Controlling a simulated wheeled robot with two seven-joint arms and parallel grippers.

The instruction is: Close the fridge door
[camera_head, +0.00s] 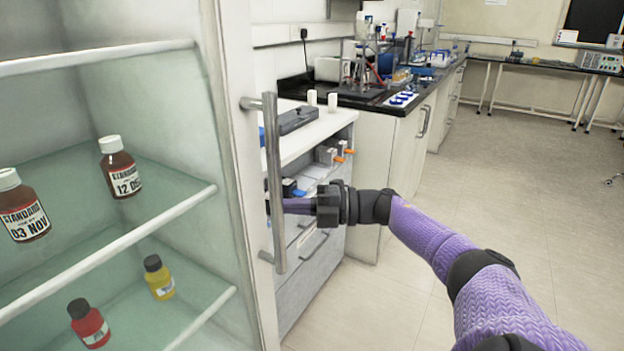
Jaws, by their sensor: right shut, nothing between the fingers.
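The fridge (110,45) fills the left of the head view, with greenish inner walls and white-edged glass shelves. The fridge door (238,150) shows as a tall white frame at the fridge's right side, with a vertical metal handle (272,185) on it. How far the door stands open is hard to tell. My right gripper (287,206) is shut and empty, at the handle's lower half. Its fingers point left and reach behind the bar, so the tips are partly hidden. Whether they touch the door is unclear. My left gripper is not in view.
Brown bottles (120,167) and small red and yellow bottles (159,278) stand on the shelves. A cabinet with drawers (320,262) is close behind the handle. A black-topped lab bench (350,98) stands further back. The floor (490,190) at right is clear.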

